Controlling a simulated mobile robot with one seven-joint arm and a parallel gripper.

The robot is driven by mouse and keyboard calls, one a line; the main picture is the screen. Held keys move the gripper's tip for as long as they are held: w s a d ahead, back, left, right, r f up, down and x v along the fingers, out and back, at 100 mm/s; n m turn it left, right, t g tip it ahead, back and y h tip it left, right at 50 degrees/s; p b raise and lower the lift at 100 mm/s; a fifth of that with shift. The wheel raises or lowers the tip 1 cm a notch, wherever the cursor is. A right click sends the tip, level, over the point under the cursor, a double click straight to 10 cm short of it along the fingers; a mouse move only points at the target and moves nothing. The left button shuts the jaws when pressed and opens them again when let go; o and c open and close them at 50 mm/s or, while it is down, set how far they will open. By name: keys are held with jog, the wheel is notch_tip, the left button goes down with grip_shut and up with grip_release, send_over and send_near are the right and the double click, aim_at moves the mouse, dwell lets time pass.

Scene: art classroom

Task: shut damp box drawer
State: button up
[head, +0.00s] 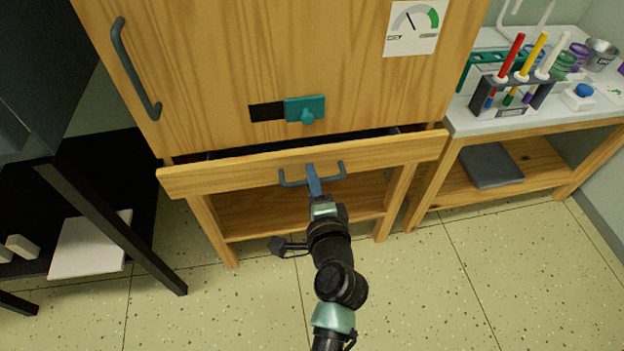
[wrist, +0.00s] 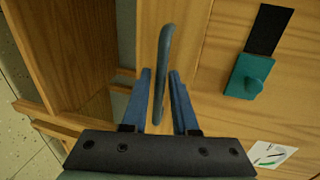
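The damp box (head: 210,60) is a wooden cabinet with a gauge label on its front. Its drawer (head: 225,174), below the cabinet body, is partly open, with a dark gap behind the top of its front. The drawer has a blue-grey bar handle (head: 290,183). My gripper (head: 313,177) is at the handle's middle. In the wrist view, its two blue fingers (wrist: 160,78) stand apart on either side of the handle bar (wrist: 164,50), with slim gaps visible. The drawer's inside is mostly hidden.
A teal slider (head: 305,108) and a long door handle (head: 133,70) are on the cabinet above. A bench (head: 480,122) with a tube rack (head: 515,85) stands at right. A dark-framed shelf (head: 120,225) stands at left. The speckled floor (head: 430,290) in front is clear.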

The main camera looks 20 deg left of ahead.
jog(key=shift+c, duration=0.2)
grip_shut()
dwell(1.1)
